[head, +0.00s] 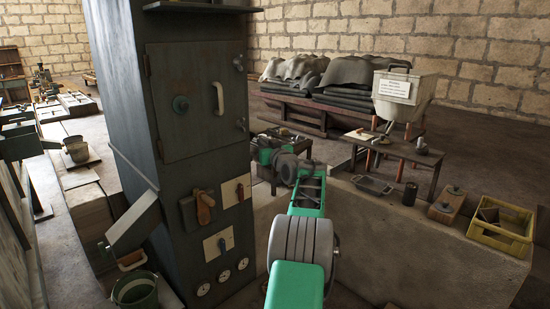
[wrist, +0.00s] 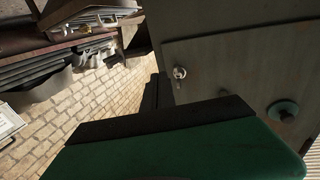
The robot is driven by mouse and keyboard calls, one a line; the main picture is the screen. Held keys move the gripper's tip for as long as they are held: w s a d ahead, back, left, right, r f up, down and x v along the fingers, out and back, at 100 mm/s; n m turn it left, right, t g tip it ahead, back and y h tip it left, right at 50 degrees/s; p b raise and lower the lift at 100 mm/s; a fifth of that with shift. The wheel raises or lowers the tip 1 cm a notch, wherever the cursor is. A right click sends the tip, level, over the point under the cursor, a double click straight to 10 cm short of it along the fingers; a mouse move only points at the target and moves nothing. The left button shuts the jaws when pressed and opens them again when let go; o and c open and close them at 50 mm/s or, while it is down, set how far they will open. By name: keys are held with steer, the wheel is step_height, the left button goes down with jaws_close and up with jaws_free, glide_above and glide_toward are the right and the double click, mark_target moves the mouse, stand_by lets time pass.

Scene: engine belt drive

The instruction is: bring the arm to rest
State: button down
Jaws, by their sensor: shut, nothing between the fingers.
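My gripper shows in the wrist view as a broad green body with a black front edge (wrist: 165,120). Its fingers are shut with nothing held. In the head view my green and grey arm reaches forward from the bottom centre, and its far end is beside the right side of the dark metal cabinet (head: 195,95). The fingertips cannot be made out there. In the wrist view the cabinet face (wrist: 230,65), with a small knob and a round teal knob, is beyond the gripper; I cannot tell the gap.
A low wall holds a yellow crate (head: 500,228), a wooden block (head: 447,205) and a dark can (head: 410,194). Levers and gauges are on the cabinet front. A bucket (head: 135,291) is at lower left.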

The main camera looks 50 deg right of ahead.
steer(key=s, duration=0.6)
steer(key=s+a+f+m+g+y, duration=0.1)
steer(key=s+f+m+g+y, duration=0.2)
steer(key=f, duration=0.8)
steer(key=s+a+f+g, duration=0.1)
steer(key=s+f+g, duration=0.25)
steer(key=f, duration=0.65)
steer(key=s+a+f+m+g+y, duration=0.2)
steer(key=s+a+f+g+y, duration=0.3)
steer(key=s+a+f, duration=0.7)
steer(key=s+a+r+n+g+p, duration=0.1)
steer(key=s+a+r+g, duration=0.1)
steer(key=a, duration=0.8)
steer(key=s+a+r+n+g+p, duration=0.1)
steer(key=s+a+r, duration=0.1)
steer(key=a, duration=0.7)
steer(key=s+a+r+n+g+p, duration=0.1)
steer(key=a+r+g, duration=0.1)
steer(key=a, duration=0.8)
steer(key=w+a+r+n+t+p, duration=0.1)
steer(key=w+a+r+n+t, duration=0.1)
steer(key=a+r, duration=0.4)
steer(key=w+a+r+n+t+p, duration=0.1)
steer(key=a+r+n, duration=0.4)
steer(key=a, duration=0.7)
steer(key=shift+w+r+n+t+p, duration=0.35)
steer(key=shift+w+r+p, duration=0.4)
steer(key=shift+w, duration=0.5)
steer(key=shift+f, duration=0.1)
